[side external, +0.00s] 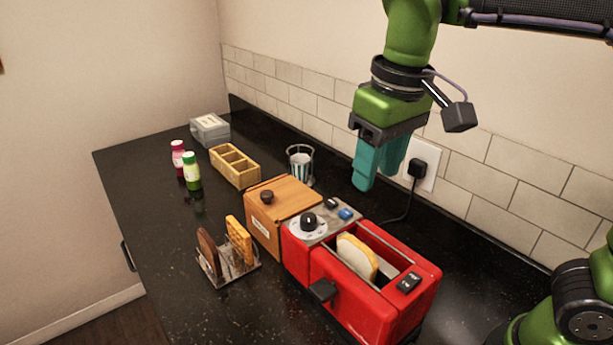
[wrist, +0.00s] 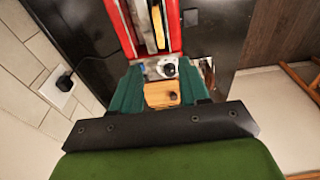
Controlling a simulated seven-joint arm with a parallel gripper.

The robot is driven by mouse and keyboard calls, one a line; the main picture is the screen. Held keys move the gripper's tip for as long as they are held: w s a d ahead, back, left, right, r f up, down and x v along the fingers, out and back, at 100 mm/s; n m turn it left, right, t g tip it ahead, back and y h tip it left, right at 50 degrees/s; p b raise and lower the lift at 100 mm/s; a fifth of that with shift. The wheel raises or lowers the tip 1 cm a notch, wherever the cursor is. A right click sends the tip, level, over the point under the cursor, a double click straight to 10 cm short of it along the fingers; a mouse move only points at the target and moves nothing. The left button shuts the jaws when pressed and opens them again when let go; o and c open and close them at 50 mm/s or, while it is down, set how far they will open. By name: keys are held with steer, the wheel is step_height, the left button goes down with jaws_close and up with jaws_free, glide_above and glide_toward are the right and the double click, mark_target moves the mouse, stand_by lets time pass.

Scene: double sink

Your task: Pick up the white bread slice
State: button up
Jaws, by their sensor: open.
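The white bread slice (side external: 355,254) stands upright in the slot of the red toaster (side external: 372,303), its upper part showing above the opening. In the wrist view the bread slice (wrist: 158,27) shows edge-on inside the toaster (wrist: 176,30), near the top of the picture. My gripper (side external: 377,183) is in the air above and behind the toaster, pointing down, with teal fingers. It is apart from the bread. In the wrist view its fingers (wrist: 162,92) are spread and nothing is between them. The bread's lower part is hidden in the toaster.
A wooden box (side external: 283,197) with a knob adjoins the toaster. A rack (side external: 235,268) holds a brown slice (side external: 209,251) and a waffle (side external: 238,240). A striped cup (side external: 300,167), wooden divided tray (side external: 235,166), two bottles (side external: 191,171) and grey box (side external: 210,130) stand farther left. A plug (side external: 417,169) and tiled wall are behind.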

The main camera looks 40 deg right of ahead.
mark_target(358, 245)
steer(key=f, duration=0.5)
steer(key=w+f, duration=0.1)
steer(key=f, duration=0.5)
steer(key=w+f, duration=0.1)
steer(key=f, duration=0.4)
steer(key=shift+d+f, duration=0.1)
steer(key=shift+f, duration=0.2)
steer(key=shift+f, duration=0.1)
steer(key=c, duration=0.8)
